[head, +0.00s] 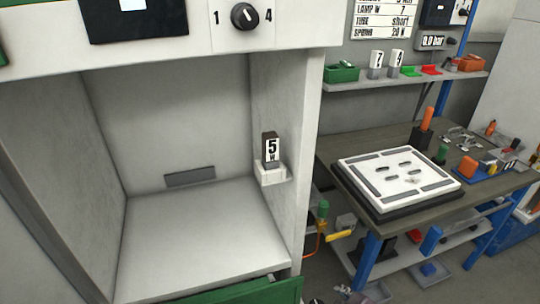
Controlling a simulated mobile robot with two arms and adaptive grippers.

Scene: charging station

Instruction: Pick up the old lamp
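A dark lamp-like block with a white label reading "5 W" (271,147) stands upright in a small white holder (271,174) on the right inner wall of the open grey cabinet (190,240). It looks like the old lamp, though nothing marks it as old. Two white-topped pieces, labelled "7" (376,60) and what looks like "3" (395,59), stand on the back shelf. Neither of my grippers shows in the head view.
The cabinet floor is clear. A green panel (250,292) crosses its front edge. A workbench (420,205) on the right holds a white slotted board (437,178), tools and small parts. A shelf (435,77) above holds green and orange bins.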

